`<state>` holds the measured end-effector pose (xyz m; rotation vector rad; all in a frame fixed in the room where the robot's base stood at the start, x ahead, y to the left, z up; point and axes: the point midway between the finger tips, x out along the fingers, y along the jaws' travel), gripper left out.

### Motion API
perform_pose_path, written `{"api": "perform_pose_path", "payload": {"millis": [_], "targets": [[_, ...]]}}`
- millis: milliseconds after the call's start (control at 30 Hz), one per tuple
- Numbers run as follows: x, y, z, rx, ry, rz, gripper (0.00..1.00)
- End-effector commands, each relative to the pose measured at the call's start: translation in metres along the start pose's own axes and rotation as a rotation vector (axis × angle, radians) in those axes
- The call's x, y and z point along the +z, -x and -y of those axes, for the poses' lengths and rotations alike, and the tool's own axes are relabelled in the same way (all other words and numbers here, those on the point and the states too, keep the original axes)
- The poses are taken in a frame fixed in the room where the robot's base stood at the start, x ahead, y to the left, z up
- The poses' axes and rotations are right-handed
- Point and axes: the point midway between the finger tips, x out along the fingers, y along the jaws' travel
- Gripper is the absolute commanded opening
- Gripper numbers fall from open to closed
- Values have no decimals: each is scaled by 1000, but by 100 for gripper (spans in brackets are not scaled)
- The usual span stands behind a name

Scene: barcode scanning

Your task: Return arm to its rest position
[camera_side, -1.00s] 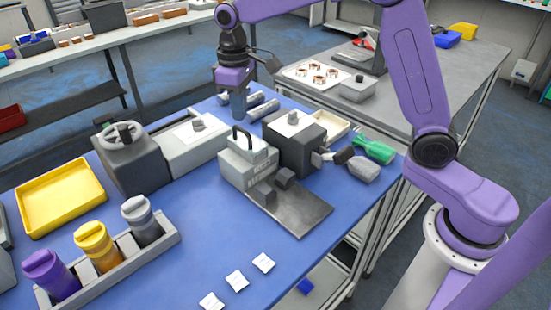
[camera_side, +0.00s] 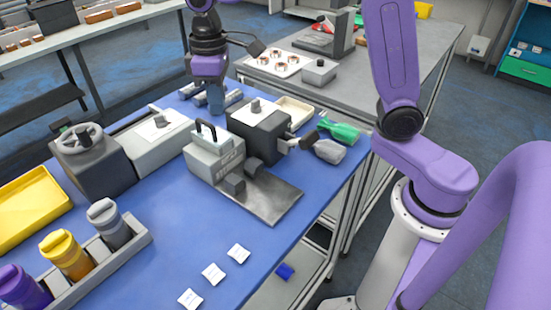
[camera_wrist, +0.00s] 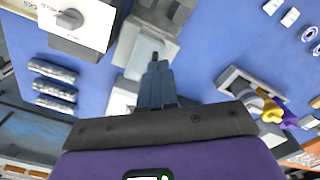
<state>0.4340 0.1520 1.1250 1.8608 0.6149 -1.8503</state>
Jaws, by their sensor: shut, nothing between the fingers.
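My purple gripper (camera_side: 215,108) is over the back part of the blue table (camera_side: 165,215), behind the dark box device with a white top (camera_side: 258,118). Its grey fingers point down and are shut with nothing between them. In the wrist view the closed fingers (camera_wrist: 156,78) show above the table, in front of a grey device with a handle (camera_wrist: 146,50). The same handled device (camera_side: 213,155) is in the side view, with a metal plate (camera_side: 270,195) before it. The gap between fingertips and table is hard to judge.
Silver cylinders (camera_wrist: 52,88) lie near the gripper. A device with a round knob (camera_side: 90,160) and a yellow tray (camera_side: 30,210) are at left. A rack (camera_side: 125,240) holds purple, yellow and grey bottles. White labels (camera_side: 213,273) lie at the front.

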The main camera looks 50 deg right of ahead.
Motion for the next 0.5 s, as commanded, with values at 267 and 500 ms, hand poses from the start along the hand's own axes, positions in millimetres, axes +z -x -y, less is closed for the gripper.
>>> {"api": "perform_pose_path", "payload": {"millis": [267,500], "targets": [[80,-7,43,-1,146,-8,0],[156,-21,67,-4,271,-15,0]]}}
